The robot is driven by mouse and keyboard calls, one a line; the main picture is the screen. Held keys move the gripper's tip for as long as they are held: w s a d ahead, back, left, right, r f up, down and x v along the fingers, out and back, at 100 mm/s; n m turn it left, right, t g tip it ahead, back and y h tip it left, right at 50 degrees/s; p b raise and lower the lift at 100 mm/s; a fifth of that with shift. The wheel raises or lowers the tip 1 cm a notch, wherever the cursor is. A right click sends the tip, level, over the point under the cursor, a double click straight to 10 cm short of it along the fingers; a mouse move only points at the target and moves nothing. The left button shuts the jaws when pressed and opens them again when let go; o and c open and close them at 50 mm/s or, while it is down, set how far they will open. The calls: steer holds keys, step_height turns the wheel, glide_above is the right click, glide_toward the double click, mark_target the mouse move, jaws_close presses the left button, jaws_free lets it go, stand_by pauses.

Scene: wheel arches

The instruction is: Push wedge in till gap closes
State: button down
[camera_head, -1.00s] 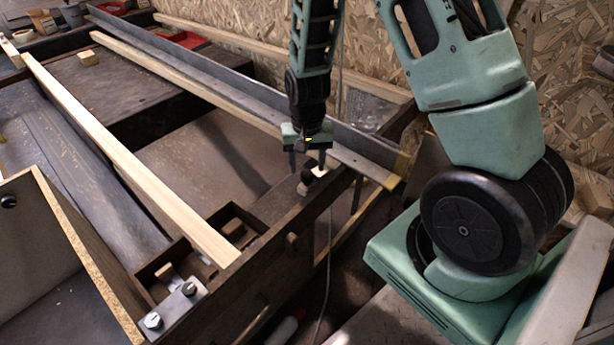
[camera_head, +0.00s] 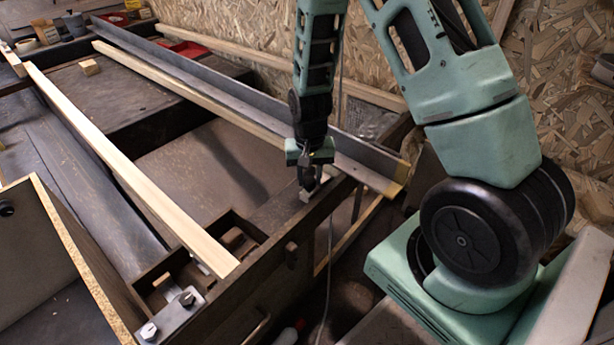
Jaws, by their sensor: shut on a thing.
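My gripper (camera_head: 308,186) is at the near edge of the dark bench (camera_head: 270,212), pointing down. It is shut on a small dark knobbed piece with a pale grey foot (camera_head: 305,196); the fingers hide most of it. I cannot tell whether this piece is the wedge. To the left, small wooden blocks (camera_head: 233,238) sit in dark recesses beside the near end of a long pale batten (camera_head: 150,190). Whether one of these is the wedge is unclear, and no gap can be measured from here.
A long grey metal angle (camera_head: 230,85) and a wooden strip run just behind my gripper, ending at the right (camera_head: 400,172). A metal plate with bolts (camera_head: 170,313) is at the bench's near left corner. An open-topped box (camera_head: 40,250) stands at the left.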

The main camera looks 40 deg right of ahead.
steer(key=shift+w+d, duration=0.2)
steer(key=shift+d, duration=0.65)
steer(key=c, duration=1.1)
jaws_free()
steer(key=shift+o, duration=0.2)
steer(key=shift+r, duration=0.1)
step_height(320, 180, up, 17)
steer(key=p, duration=0.7)
steer(key=shift+r+p, duration=0.15)
steer(key=shift+p, duration=0.2)
